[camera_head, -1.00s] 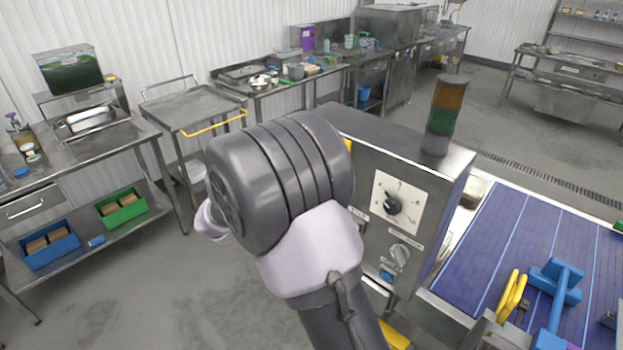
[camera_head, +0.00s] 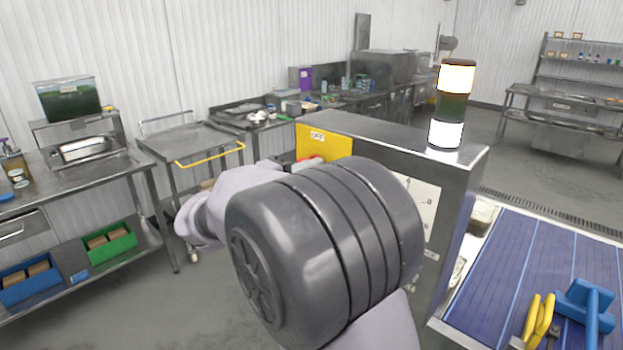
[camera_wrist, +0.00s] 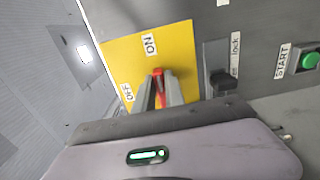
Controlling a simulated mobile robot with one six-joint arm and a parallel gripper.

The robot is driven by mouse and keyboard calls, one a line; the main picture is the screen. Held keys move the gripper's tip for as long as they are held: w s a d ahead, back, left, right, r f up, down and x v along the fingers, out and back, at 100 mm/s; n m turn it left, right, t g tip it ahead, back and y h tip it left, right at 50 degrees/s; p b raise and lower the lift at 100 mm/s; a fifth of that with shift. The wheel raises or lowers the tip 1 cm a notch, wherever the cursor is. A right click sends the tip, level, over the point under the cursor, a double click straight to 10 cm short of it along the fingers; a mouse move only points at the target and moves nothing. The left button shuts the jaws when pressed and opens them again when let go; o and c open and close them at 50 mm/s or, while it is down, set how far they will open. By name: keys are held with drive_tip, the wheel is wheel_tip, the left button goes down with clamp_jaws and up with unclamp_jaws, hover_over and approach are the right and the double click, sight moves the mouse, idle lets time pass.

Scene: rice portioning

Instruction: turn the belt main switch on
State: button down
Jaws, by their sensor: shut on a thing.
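The belt main switch is a red handle (camera_wrist: 158,80) on a yellow plate (camera_wrist: 125,60) marked ON and OFF. In the wrist view the handle stands between the two fingertips of my gripper (camera_wrist: 159,90), which is shut on it. The visible part of the handle points roughly towards the ON label (camera_wrist: 149,44); the OFF label (camera_wrist: 127,92) lies to its left. In the head view the yellow plate (camera_head: 335,145) is on the side of the grey control box (camera_head: 390,145). My arm hides much of the box front.
A signal tower (camera_head: 451,105) on the box glows at its top and bottom. The blue belt (camera_head: 540,270) is at right; a steel cart (camera_head: 190,142) stands at left.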

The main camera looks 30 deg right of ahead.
idle(0.4)
drive_tip(key=c, duration=1.4)
unclamp_jaws()
drive_tip(key=p+v, duration=0.3)
drive_tip(key=v, duration=1.4)
drive_tip(key=shift+a, duration=0.2)
drive_tip(key=shift+s, duration=0.1)
